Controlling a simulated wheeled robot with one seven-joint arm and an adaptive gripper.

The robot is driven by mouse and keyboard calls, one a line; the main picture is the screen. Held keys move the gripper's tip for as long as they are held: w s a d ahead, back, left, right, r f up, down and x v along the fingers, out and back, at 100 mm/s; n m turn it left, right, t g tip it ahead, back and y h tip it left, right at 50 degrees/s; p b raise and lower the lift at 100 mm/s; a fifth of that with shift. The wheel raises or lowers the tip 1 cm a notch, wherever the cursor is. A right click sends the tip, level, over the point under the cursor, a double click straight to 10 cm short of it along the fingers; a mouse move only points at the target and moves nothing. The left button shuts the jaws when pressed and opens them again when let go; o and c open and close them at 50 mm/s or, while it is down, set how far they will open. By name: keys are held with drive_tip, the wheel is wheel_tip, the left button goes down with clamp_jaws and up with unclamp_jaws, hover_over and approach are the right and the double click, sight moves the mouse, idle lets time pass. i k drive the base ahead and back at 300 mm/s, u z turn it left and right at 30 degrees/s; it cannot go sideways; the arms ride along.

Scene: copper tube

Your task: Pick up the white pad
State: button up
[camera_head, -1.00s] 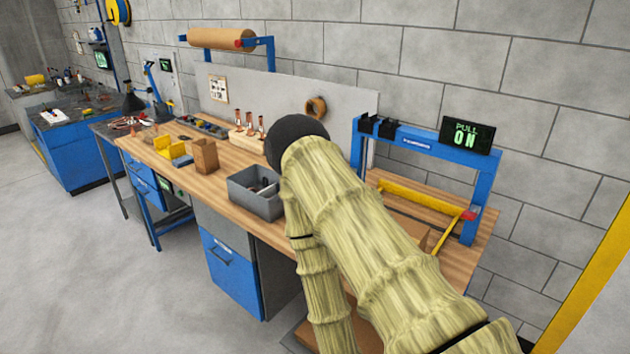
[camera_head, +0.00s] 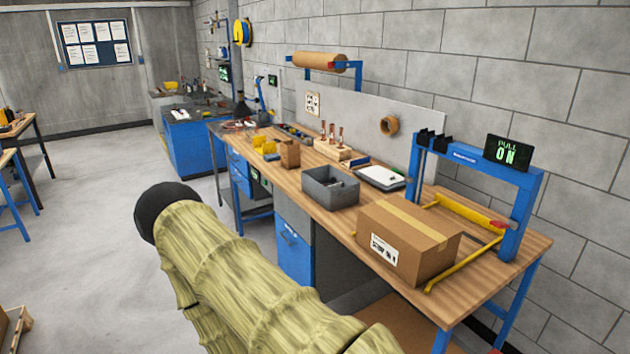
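A flat white pad (camera_head: 382,176) with a dark edge lies on the wooden workbench, between the grey bin and the back panel. It looks like a pad on a dark tray or base, but it is too small to be sure. My arm, in a pale yellow ribbed cover, reaches across the lower left of the view and ends in a dark rounded part over the floor. My gripper's fingers do not show.
A grey open bin (camera_head: 330,187) stands just left of the white pad. A taped cardboard box (camera_head: 408,240) sits nearer, by the blue frame (camera_head: 480,165) with its yellow bar. Copper pieces (camera_head: 332,132) stand farther back.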

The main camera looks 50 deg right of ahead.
sight(383, 176)
drive_tip(key=z, duration=0.15)
drive_tip(key=k, duration=0.2)
drive_tip(key=u, duration=0.55)
drive_tip(key=i, duration=1.8)
drive_tip(key=z, duration=0.55)
drive_tip(key=i, duration=1.7)
drive_tip(key=z, duration=0.95)
drive_tip(key=i, duration=1.15)
drive_tip(key=z, duration=1.85)
drive_tip(key=i, duration=0.75)
drive_tip(key=z, duration=0.7)
